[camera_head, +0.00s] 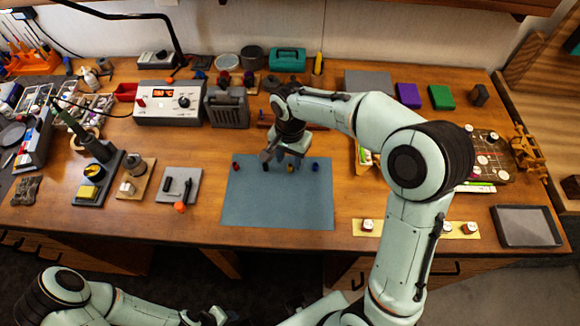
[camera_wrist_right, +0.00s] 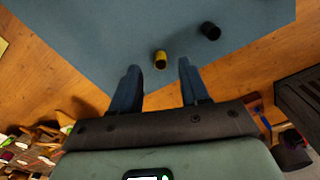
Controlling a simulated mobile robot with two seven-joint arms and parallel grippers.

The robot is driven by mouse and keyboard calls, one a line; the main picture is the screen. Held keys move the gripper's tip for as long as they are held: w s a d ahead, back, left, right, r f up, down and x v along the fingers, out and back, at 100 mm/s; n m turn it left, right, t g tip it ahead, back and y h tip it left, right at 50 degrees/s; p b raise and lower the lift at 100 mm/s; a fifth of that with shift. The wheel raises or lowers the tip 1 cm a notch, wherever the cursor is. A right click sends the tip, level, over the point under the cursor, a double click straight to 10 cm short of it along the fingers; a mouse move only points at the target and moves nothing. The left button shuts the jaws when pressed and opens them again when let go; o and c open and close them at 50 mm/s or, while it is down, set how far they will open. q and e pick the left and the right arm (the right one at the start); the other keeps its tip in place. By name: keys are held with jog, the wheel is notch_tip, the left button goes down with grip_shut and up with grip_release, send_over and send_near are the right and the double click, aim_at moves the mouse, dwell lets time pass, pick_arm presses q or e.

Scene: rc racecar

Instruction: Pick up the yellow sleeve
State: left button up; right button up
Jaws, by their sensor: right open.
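The yellow sleeve (camera_wrist_right: 160,60) is a small short tube standing on the blue-grey mat (camera_wrist_right: 110,25). In the head view the yellow sleeve (camera_head: 290,168) is small and close to my right gripper (camera_head: 287,159). In the right wrist view my right gripper (camera_wrist_right: 158,70) is open, its two dark blue fingers apart and empty. The yellow sleeve shows just past the fingertips, between their lines. I cannot tell the height of the fingertips above the mat. Only links of my left arm show at the bottom left; its gripper is not in view.
A black sleeve (camera_wrist_right: 210,31) stands near the yellow one. A red sleeve (camera_head: 236,166) and a blue sleeve (camera_head: 315,167) stand at either end of the row on the mat (camera_head: 275,208). The front of the mat is clear. A soldering station (camera_head: 168,102) stands behind, to the left.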

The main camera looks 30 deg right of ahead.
aim_at(290, 168)
notch_tip(290, 168, down, 3)
jog(key=shift+r, duration=0.15)
grip_shut()
jog(key=shift+r, duration=0.1)
